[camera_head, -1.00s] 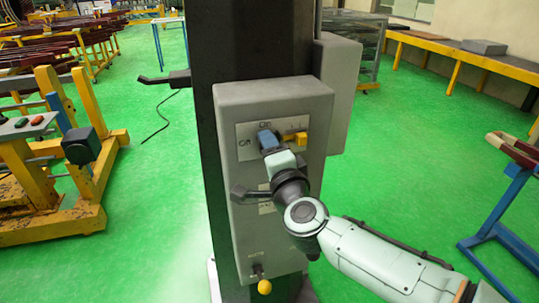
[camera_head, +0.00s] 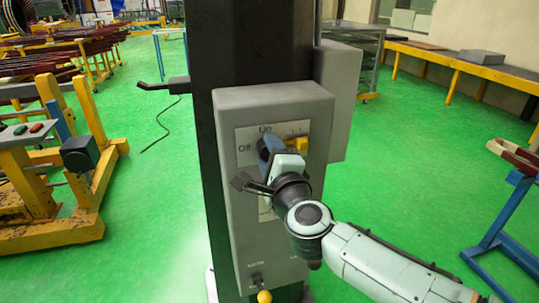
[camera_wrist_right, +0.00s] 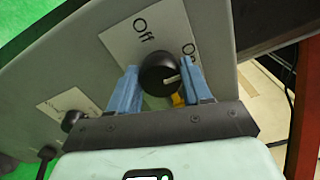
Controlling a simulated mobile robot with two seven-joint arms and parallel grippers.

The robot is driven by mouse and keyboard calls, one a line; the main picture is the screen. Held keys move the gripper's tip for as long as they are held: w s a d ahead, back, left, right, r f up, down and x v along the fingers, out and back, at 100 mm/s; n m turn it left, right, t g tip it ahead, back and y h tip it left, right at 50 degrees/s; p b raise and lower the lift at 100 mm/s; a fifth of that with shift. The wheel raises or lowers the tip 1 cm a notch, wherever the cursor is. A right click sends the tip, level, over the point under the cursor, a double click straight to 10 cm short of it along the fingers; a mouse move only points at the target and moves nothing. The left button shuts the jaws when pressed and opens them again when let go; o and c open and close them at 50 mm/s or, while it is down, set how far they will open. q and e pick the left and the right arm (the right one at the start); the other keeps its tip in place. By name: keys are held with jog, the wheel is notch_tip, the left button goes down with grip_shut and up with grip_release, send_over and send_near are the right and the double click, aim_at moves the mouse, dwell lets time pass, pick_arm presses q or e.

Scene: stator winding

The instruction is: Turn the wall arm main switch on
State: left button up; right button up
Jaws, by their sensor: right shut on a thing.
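The wall arm's grey control box (camera_head: 290,100) is mounted on a dark column, with a light plate marked "Off" at left and "On" at top. The main switch is a round black knob (camera_wrist_right: 155,72) with a white pointer mark. In the right wrist view the mark points right, nearer the "On" side than "Off". My right gripper (camera_head: 266,147) is shut on this knob, its blue fingers on either side; the right wrist view also shows the gripper (camera_wrist_right: 160,88). In the head view the gripper mostly hides the knob. My left gripper is not in view.
A yellow switch (camera_head: 298,145) sits right beside the gripper on the same plate. A yellow-tipped lever (camera_head: 263,296) projects low on the box. A dark handle (camera_head: 160,85) sticks out left of the column (camera_head: 240,45).

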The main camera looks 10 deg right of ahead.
jog(key=o, duration=1.1)
jog(key=shift+c, duration=0.2)
jog(key=s, duration=1.3)
jog(key=shift+s+d, duration=0.2)
jog(key=shift+d, duration=0.05)
